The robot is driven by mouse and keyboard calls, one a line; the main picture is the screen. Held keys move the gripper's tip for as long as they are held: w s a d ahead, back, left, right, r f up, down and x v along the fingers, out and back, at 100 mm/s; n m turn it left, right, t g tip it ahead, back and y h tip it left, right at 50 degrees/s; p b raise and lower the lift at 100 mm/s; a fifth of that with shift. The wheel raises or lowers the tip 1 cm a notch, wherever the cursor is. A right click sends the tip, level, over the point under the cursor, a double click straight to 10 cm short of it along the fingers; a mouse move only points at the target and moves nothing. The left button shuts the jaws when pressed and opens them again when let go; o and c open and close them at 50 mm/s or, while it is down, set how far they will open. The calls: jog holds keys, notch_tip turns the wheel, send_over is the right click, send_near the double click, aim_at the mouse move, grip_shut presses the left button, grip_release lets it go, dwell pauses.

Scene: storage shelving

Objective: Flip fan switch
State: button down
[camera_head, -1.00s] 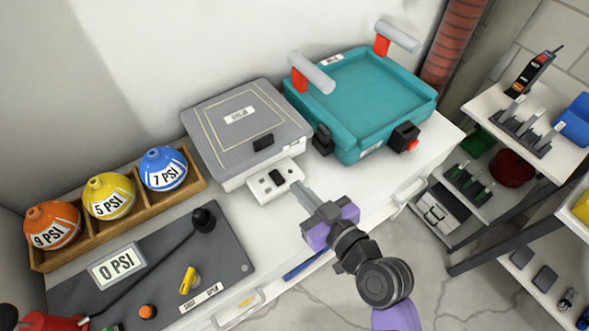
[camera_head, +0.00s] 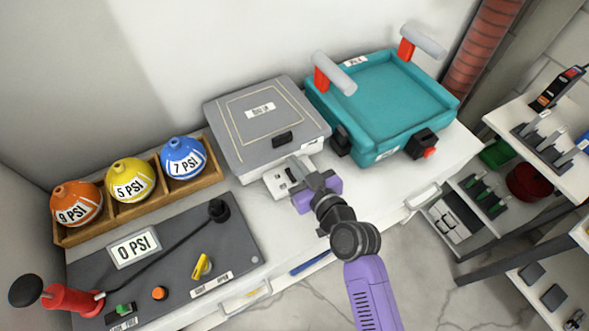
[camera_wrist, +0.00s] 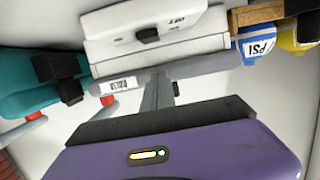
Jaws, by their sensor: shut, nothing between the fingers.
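I cannot tell whether the tips touch the panel, nor which way the switch is set.
A teal tray-like machine (camera_head: 385,105) with grey handles stands right of the box. A wooden rack (camera_head: 210,177) with several coloured PSI balls is at left, behind a dark pressure board (camera_head: 225,240). A shelf unit (camera_head: 520,145) stands at far right. Bare counter lies around the panel.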

jog(key=shift+w+f+b, duration=0.1)
jog(key=shift+f+b, duration=0.4)
jog(key=shift+f, duration=1.55)
jog(key=shift+a+f+b, duration=0.1)
jog(key=shift+f+b, duration=0.3)
jog(key=shift+b, duration=0.45)
jog(key=r+p, duration=0.2)
jog(key=r, duration=0.1)
jog(key=r+p, duration=0.1)
jog(key=r, duration=0.1)
jog(key=shift+w+a+r+p, duration=0.15)
jog(key=shift+w+p, duration=0.25)
jog(key=b+v, duration=0.2)
jog(key=v, duration=0.8)
jog(key=shift+r, duration=0.2)
jog(key=shift+w+a, duration=0.1)
